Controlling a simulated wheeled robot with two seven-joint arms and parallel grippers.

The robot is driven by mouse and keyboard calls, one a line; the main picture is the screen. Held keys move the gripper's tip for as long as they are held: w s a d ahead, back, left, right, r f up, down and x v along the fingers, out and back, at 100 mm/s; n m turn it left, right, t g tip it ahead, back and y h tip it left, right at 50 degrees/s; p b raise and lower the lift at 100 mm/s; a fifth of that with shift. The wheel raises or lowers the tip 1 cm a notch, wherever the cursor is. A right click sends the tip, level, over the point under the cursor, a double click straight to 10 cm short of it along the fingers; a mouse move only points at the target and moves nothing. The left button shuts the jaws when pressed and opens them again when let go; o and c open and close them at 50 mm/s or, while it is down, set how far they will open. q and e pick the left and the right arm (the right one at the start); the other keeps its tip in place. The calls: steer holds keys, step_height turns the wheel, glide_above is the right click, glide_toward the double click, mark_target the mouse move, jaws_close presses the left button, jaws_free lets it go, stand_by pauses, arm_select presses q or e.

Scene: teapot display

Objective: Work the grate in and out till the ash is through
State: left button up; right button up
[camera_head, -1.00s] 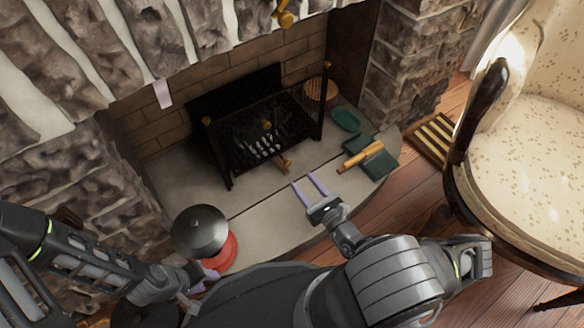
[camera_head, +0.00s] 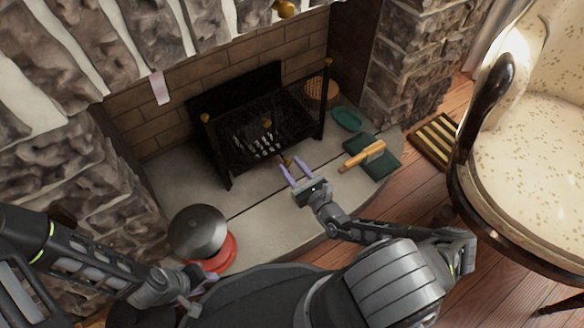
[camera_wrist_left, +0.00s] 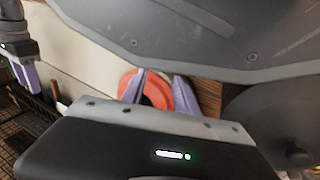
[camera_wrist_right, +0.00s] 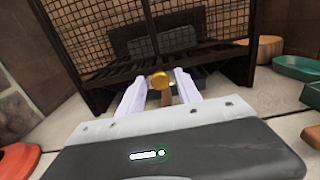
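The dark fire grate (camera_head: 240,130) stands in the brick fireplace behind a mesh front, with pale bar shapes (camera_head: 265,147) low at its front. A wooden handle with a brass knob (camera_wrist_right: 160,79) sticks out below the mesh. My right gripper (camera_head: 293,168) is open at this handle, its lilac fingers on either side; the right wrist view shows the handle (camera_wrist_right: 166,98) between them with gaps. My left gripper (camera_wrist_left: 155,90) is open, low at the left of the head view and partly hidden by my own body. I cannot make out ash.
A grey metal dome (camera_head: 198,231) sits with a red round thing (camera_head: 217,256) near my left gripper. A green dish (camera_head: 347,118), a dark green tray (camera_head: 380,160) and a wooden-handled tool (camera_head: 363,154) lie at the hearth's right. An upholstered chair (camera_head: 530,150) stands at right.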

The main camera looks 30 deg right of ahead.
jaws_close()
stand_by(1.1)
